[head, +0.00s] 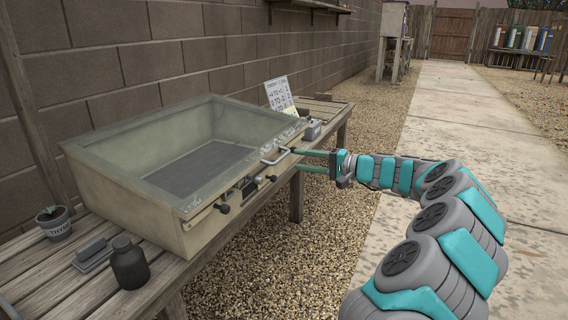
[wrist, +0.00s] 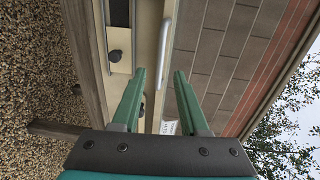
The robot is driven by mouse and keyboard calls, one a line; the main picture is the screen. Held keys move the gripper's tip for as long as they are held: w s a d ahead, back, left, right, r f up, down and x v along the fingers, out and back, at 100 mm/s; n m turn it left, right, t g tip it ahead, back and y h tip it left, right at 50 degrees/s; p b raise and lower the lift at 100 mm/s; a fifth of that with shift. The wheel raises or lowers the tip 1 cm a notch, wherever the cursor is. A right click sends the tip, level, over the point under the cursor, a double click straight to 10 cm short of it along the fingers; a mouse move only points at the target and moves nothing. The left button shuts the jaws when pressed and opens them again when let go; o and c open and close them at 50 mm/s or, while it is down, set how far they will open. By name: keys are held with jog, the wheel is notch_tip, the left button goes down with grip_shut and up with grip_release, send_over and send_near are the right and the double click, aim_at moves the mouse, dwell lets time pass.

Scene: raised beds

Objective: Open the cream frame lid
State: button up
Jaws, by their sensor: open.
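The cream frame (head: 150,215) is a box on a slatted wooden bench. Its lid (head: 120,187), a clear pane in a grey-green rim, lies flat and shut over it. A pale bar handle (head: 275,159) sits at its front edge; the handle also shows in the wrist view (wrist: 165,48), just beyond my fingertips and in line with the gap between them. My gripper (head: 295,159) is open with its green fingers pointing at the handle. In the wrist view my gripper (wrist: 160,73) holds nothing. Whether the fingertips overlap the handle is unclear.
Dark knobs (head: 222,208) stick out of the frame's front. A card (head: 280,95) stands behind the frame. A block wall (head: 120,70) runs close behind.

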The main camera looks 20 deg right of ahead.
aim_at(282, 157)
jog(key=x, duration=0.7)
jog(key=shift+w+a+b, duration=0.1)
jog(key=shift+b, duration=0.2)
grip_shut()
dwell(1.1)
